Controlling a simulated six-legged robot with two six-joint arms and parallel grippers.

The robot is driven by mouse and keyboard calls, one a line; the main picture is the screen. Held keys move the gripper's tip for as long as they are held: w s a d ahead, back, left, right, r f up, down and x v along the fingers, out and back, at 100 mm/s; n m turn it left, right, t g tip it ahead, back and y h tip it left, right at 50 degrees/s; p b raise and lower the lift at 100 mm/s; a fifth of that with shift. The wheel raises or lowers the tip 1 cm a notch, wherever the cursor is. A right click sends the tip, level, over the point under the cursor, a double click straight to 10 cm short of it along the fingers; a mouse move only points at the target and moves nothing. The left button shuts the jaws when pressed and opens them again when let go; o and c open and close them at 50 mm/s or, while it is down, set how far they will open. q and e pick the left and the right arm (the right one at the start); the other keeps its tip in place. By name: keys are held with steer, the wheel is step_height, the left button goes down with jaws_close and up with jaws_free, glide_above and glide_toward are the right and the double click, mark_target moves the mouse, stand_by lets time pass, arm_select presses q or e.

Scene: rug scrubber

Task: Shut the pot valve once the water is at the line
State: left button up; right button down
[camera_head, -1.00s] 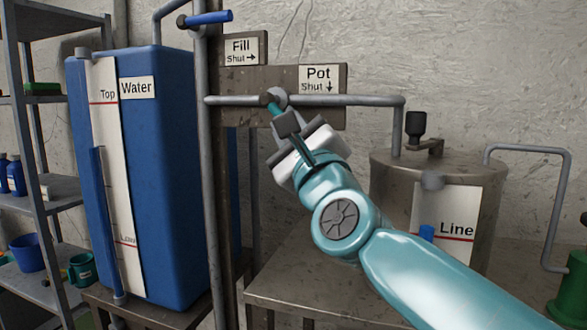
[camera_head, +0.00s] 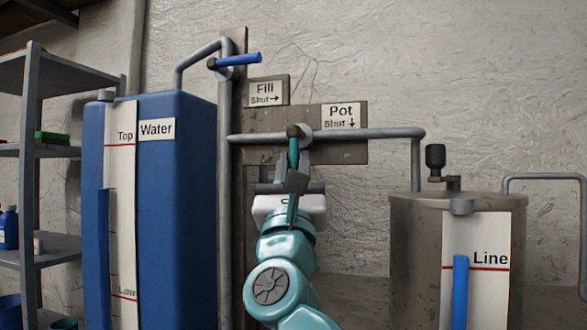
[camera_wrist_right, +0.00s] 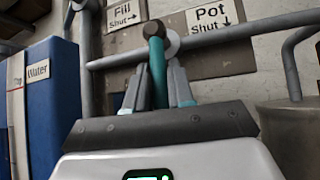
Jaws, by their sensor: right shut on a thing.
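The pot valve's teal handle (camera_head: 294,152) hangs down from its hub on the pipe, along the "Shut ↓" arrow of the Pot sign (camera_head: 341,117). My right gripper (camera_head: 293,182) is shut on this handle. The right wrist view shows the handle (camera_wrist_right: 158,72) between the two fingers (camera_wrist_right: 160,92). The metal pot (camera_head: 413,240) stands at the right. Its gauge (camera_head: 489,240) has a red line marked "Line", and the top of the blue column (camera_head: 460,290) is slightly above that line. My left gripper is not in view.
The fill valve's blue handle (camera_head: 239,59) points right, along the Fill sign's (camera_head: 267,91) arrow. A blue water tank (camera_head: 180,200) stands left, its gauge level between Top and Low. A shelf (camera_head: 50,150) is at far left. A pipe (camera_head: 380,134) runs to the pot.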

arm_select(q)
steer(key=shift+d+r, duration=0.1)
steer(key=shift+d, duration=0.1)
arm_select(e)
steer(key=shift+d+r+m+h, duration=0.1)
steer(key=shift+r+m+h, duration=0.05)
steer(key=shift+m+h, duration=0.35)
steer(key=c, duration=1.1)
jaws_free()
arm_select(q)
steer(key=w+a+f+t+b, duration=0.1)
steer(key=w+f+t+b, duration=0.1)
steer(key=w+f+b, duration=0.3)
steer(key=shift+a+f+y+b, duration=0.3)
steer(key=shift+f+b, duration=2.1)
steer(key=shift+b, duration=0.15)
arm_select(e)
steer(key=v, duration=1.6)
steer(key=shift+s, duration=0.15)
